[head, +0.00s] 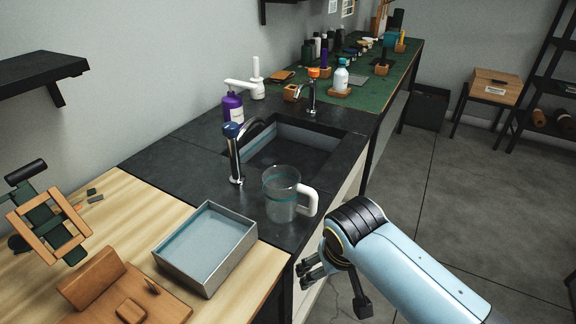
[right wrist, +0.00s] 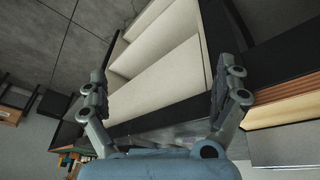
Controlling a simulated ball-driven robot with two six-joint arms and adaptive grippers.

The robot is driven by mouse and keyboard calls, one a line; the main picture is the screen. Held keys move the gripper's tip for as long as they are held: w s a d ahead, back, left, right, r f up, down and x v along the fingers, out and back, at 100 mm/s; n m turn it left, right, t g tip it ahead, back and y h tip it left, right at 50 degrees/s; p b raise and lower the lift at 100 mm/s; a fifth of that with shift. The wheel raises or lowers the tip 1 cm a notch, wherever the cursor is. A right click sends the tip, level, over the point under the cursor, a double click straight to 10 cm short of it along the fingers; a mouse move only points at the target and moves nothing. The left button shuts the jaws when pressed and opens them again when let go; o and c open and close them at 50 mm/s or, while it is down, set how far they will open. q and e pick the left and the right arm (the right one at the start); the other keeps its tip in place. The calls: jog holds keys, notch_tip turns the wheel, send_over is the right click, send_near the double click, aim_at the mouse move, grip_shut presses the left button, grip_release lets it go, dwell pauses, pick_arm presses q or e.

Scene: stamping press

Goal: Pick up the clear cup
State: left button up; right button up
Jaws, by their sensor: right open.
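The clear cup (head: 281,193) stands upright on the dark counter in front of the sink, in the head view. It is see-through with a teal band and a white handle (head: 307,199) on its right side. My right gripper (head: 312,274) is below and to the right of the cup, beside the counter's front edge, apart from the cup. In the right wrist view its two fingers (right wrist: 158,95) are spread with nothing between them. The cup is not recognisable in that view. My left gripper is not in view.
A grey tray (head: 247,243) sits on the wooden counter left of the cup. A tap (head: 236,160) stands just behind the cup by the sink (head: 330,143). A purple bottle (head: 232,107) is further back. The floor (head: 480,190) at right is open.

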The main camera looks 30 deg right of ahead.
pick_arm(q)
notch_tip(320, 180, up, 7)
jog(key=p, duration=0.5)
pick_arm(e)
jog(key=w+r+m, duration=0.1)
jog(key=w+r, duration=0.1)
jog(key=r, duration=0.6)
jog(key=w+r+m, duration=0.1)
jog(key=w+r, duration=0.2)
jog(key=r, duration=0.5)
jog(key=r+m+h, duration=0.1)
jog(key=m, duration=0.2)
send_over(282, 190)
jog(key=x, duration=0.3)
jog(key=w+x, duration=0.1)
jog(key=x, duration=0.1)
jog(key=shift+w+a+f, duration=0.1)
jog(key=shift+w+f, duration=0.05)
jog(key=shift+f, duration=0.1)
jog(key=b+x, duration=0.4)
jog(key=shift+w+f+b, duration=0.15)
jog(key=shift+f+b, duration=0.2)
jog(key=shift+b, duration=0.05)
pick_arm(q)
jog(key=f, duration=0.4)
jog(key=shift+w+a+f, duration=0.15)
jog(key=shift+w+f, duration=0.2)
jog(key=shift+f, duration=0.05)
pick_arm(e)
jog(key=shift+r, duration=0.1)
